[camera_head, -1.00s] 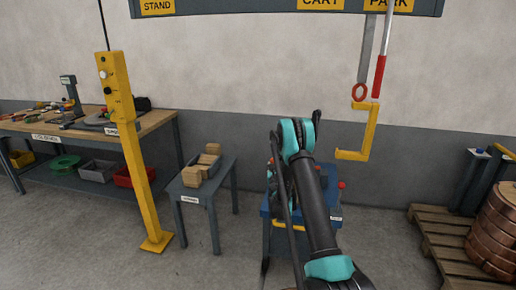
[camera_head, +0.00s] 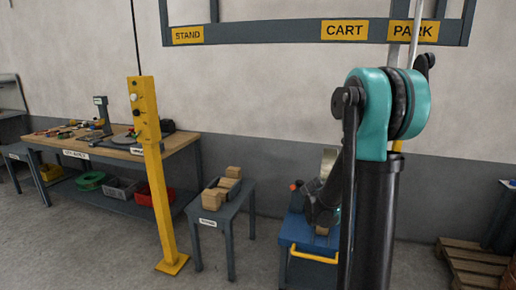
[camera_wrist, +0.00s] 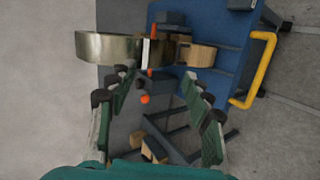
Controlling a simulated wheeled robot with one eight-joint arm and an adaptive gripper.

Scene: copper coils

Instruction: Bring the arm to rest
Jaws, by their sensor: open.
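My gripper shows in the wrist view (camera_wrist: 157,100), its two green fingers with dark pads spread wide and nothing held between them. In the head view my dark and teal arm stands upright at right of centre, with its elbow high in front of the wall. The gripper end is mostly hidden there beside the arm, over the blue cart (camera_head: 299,231). In the wrist view the cart (camera_wrist: 219,75) lies beyond the fingers, with a yellow handle (camera_wrist: 261,72) on its right.
A small table (camera_head: 213,208) with wooden blocks (camera_head: 222,187) stands left of the cart. A yellow post (camera_head: 158,190) stands before the workbench (camera_head: 180,140). An overhead frame (camera_head: 270,31) bears STAND, CART and PARK signs. A pallet (camera_head: 472,262) lies at right; floor between post and table is clear.

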